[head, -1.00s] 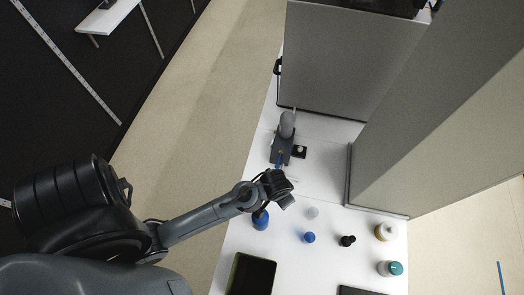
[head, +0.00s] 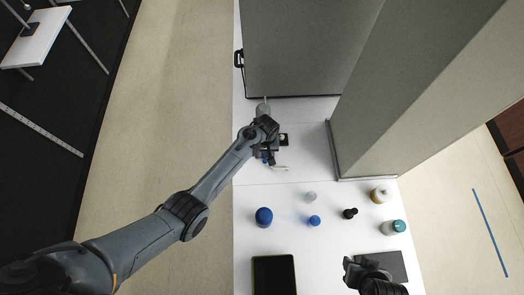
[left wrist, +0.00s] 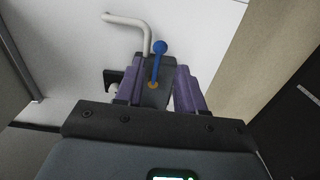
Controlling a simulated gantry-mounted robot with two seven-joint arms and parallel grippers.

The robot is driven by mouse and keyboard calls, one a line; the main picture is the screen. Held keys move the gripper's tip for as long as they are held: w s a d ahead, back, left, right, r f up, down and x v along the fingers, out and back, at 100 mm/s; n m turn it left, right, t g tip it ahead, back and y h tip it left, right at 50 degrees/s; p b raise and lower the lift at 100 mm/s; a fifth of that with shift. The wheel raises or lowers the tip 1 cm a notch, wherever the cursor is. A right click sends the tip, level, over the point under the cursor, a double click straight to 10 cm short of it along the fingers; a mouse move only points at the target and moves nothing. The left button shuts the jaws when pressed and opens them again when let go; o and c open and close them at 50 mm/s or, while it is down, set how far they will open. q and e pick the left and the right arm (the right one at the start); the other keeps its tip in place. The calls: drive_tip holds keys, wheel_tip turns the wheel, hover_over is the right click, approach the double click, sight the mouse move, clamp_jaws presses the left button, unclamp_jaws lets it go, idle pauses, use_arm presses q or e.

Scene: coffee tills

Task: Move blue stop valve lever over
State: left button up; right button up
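The blue stop valve lever (left wrist: 158,60) stands up in the left wrist view, with a round knob on top and an orange-brown ring at its foot. It rises from a dark grey valve body (left wrist: 154,95). My left gripper (left wrist: 157,82) is open, with one finger on each side of the lever and a visible gap to it. In the head view my left gripper (head: 268,156) covers most of the valve, and only a bit of blue shows beside it. My right gripper (head: 356,268) is at the bottom of the head view, away from the valve; its finger opening is unclear.
A white bent pipe (left wrist: 134,24) stands close to the lever. Tall grey panels (head: 305,45) rise behind and right of the valve. Blue bottles (head: 264,217), other small bottles and a dark tray (head: 274,274) occupy the near white table (head: 247,195).

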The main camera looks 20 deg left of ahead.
sight(265, 160)
use_arm(q)
wheel_tip(265, 160, down, 5)
drive_tip(key=b, duration=0.4)
drive_tip(key=shift+r+b, duration=0.1)
drive_tip(key=shift+b, duration=0.2)
drive_tip(key=shift+f+b, duration=0.65)
drive_tip(key=shift+f, duration=0.6)
drive_tip(key=shift+r, duration=0.1)
drive_tip(key=c, duration=0.6)
drive_tip(key=shift+o, duration=0.2)
drive_tip(key=shift+s+a+m, duration=0.2)
drive_tip(key=shift+a+m, duration=0.4)
drive_tip(key=shift+m, duration=0.3)
drive_tip(key=a+m, duration=0.2)
drive_tip(key=m, duration=0.1)
drive_tip(key=shift+s, duration=0.15)
drive_tip(key=shift+a+m, duration=0.75)
drive_tip(key=shift+m, duration=0.35)
drive_tip(key=a+m, duration=0.1)
drive_tip(key=m, duration=0.2)
drive_tip(key=shift+w+a, duration=0.4)
drive_tip(key=w+a+m, duration=0.1)
drive_tip(key=m, duration=0.1)
drive_tip(key=w+a+m, duration=0.1)
drive_tip(key=m, duration=0.2)
drive_tip(key=shift+a, duration=0.3)
drive_tip(key=m, duration=0.1)
drive_tip(key=w+a+m, duration=0.1)
drive_tip(key=shift+w+m, duration=0.25)
drive_tip(key=shift+m, duration=0.45)
